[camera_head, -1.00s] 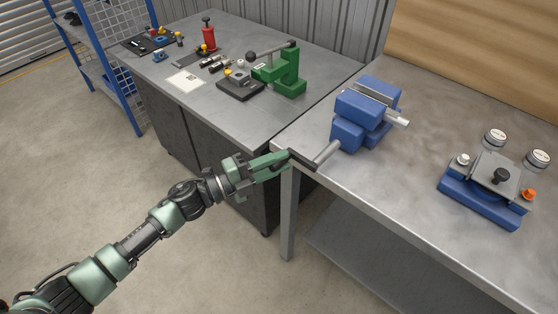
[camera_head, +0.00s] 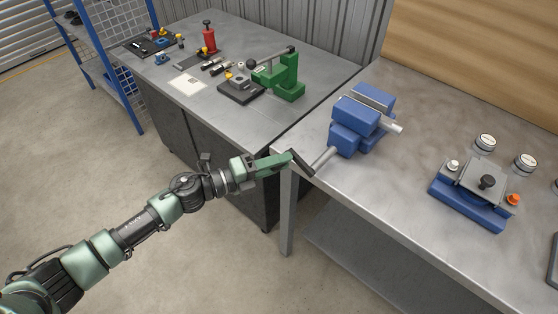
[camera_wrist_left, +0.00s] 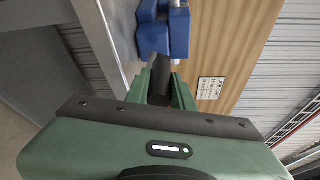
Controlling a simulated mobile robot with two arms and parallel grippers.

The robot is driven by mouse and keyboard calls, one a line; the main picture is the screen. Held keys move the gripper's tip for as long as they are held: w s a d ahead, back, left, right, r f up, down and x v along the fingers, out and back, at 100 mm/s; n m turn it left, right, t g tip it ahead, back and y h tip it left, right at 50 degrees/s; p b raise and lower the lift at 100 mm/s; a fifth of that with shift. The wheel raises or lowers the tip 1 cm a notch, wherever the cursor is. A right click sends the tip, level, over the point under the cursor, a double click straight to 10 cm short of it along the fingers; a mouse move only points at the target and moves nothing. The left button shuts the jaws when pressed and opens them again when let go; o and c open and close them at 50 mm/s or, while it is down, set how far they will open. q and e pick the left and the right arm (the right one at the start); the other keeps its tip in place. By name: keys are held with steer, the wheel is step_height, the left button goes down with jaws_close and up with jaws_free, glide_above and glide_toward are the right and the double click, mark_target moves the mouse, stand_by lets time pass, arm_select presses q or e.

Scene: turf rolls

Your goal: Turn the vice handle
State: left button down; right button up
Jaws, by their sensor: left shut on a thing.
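The blue vice (camera_head: 355,120) stands at the left end of the right-hand metal bench. A grey shaft (camera_head: 324,156) comes out of it toward the bench's corner and ends in a dark vice handle (camera_head: 304,165), a short bar tilted down to the right. My left gripper (camera_head: 289,158) is shut on the upper left end of this handle. In the left wrist view the dark handle (camera_wrist_left: 160,72) lies between my left gripper's green fingers (camera_wrist_left: 164,94), with the vice (camera_wrist_left: 163,30) beyond it. The fingers hide part of the handle. My right gripper is not in view.
A green press (camera_head: 285,75) and small parts stand on the left bench (camera_head: 185,105). The bench corner and leg are close under my left gripper.

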arm_select(q)
steer(key=shift+r, duration=0.1)
steer(key=c, duration=1.2)
jaws_free()
steer(key=shift+s+a, duration=0.15)
steer(key=b+v, duration=0.2)
steer(key=v, duration=0.5)
steer(key=shift+a, duration=0.2)
